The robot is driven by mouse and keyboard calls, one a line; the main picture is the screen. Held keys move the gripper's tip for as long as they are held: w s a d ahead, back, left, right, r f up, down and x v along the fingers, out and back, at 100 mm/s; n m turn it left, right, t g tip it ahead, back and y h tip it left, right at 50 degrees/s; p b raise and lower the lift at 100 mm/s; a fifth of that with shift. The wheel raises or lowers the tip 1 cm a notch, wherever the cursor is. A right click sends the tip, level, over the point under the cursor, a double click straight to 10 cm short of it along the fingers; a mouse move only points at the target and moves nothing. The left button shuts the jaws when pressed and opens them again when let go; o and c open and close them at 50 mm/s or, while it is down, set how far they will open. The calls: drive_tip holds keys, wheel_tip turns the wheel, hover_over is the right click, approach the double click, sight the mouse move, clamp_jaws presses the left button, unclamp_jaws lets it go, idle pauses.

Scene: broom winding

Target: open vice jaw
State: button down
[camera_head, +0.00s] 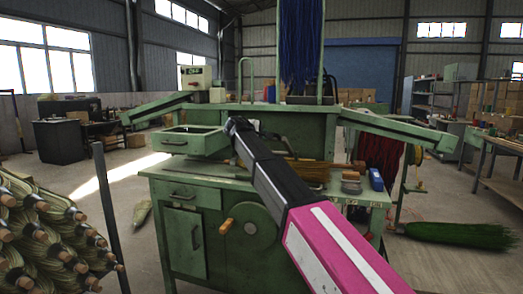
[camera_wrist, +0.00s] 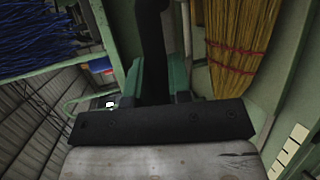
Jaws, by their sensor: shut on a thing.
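My arm, black and magenta, reaches across the workbench (camera_head: 205,187) in the head view. My gripper (camera_head: 238,126) is at its far black end, over the bench by the pulled-out green tray, and its fingertips cannot be made out. In the wrist view a black bar with screws (camera_wrist: 165,122) crosses the middle, along the edge of a worn grey block (camera_wrist: 165,160); I take these as the vice jaw. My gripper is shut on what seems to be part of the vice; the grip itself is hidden.
A straw broom head (camera_wrist: 238,45) with red stitching is at the right of the wrist view. Blue bristles (camera_head: 300,45) hang above the bench. Blocks and a blue box (camera_head: 376,180) lie at its right end. Bundled brooms (camera_head: 45,235) are stacked at the left.

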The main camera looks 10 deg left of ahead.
drive_tip(key=w+r+n+g+y, duration=0.1)
drive_tip(key=w+r+g, duration=0.4)
drive_tip(key=w+r, duration=0.65)
drive_tip(key=w+d+r, duration=0.1)
drive_tip(key=w+r, duration=0.1)
drive_tip(key=w, duration=0.7)
drive_tip(key=w+d+r+g, duration=0.1)
drive_tip(key=w+r, duration=0.2)
drive_tip(key=w, duration=0.7)
drive_tip(key=shift+w+d+n+y, duration=0.2)
drive_tip(key=shift+d+n+y, duration=0.1)
drive_tip(key=shift+n, duration=0.1)
drive_tip(key=c, duration=1.1)
unclamp_jaws()
drive_tip(key=shift+o, duration=0.2)
